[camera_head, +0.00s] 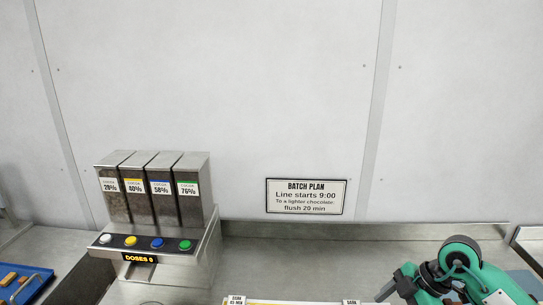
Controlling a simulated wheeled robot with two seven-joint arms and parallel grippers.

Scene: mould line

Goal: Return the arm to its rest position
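My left arm and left gripper are not in view.
A dispenser (211,240) with several cocoa hoppers and coloured buttons stands at the left; its display reads "DOSES 0". A blue tray (40,283) with orange-brown pieces lies at the far left. A batch plan sign (306,196) hangs on the wall.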

